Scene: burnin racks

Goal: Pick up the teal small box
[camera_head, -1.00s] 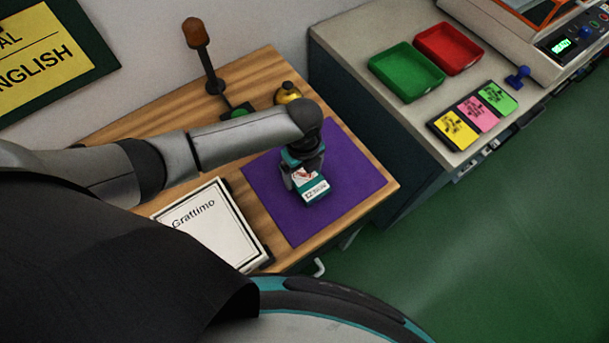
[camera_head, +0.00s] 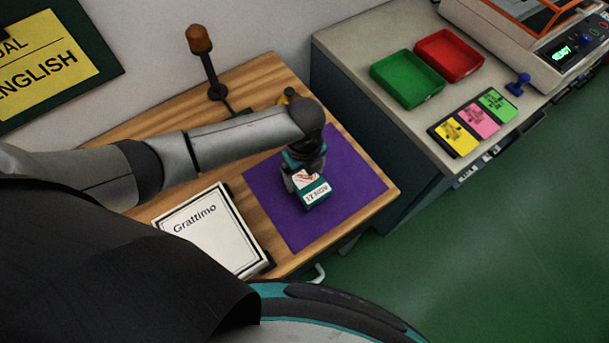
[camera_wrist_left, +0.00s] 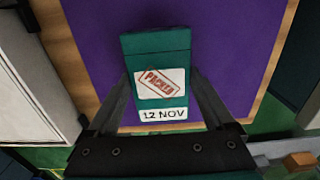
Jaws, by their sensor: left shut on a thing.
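The teal small box (camera_head: 314,195) is over the purple mat (camera_head: 351,197) on the wooden table. It has a white label with a red stamp and a date strip. My left gripper (camera_head: 303,178) is shut on it from above, its dark fingers at the box's two sides. In the left wrist view the box (camera_wrist_left: 158,66) sits between the fingertips of the left gripper (camera_wrist_left: 160,88), with its "PACKED" and "12 NOV" labels facing the camera. The box looks slightly above the mat, but the gap is hard to judge. My right gripper is not in view.
A white "Grattimo" panel (camera_head: 213,236) lies left of the mat. The right counter holds green (camera_head: 407,79) and red (camera_head: 450,52) trays and coloured cards (camera_head: 478,121).

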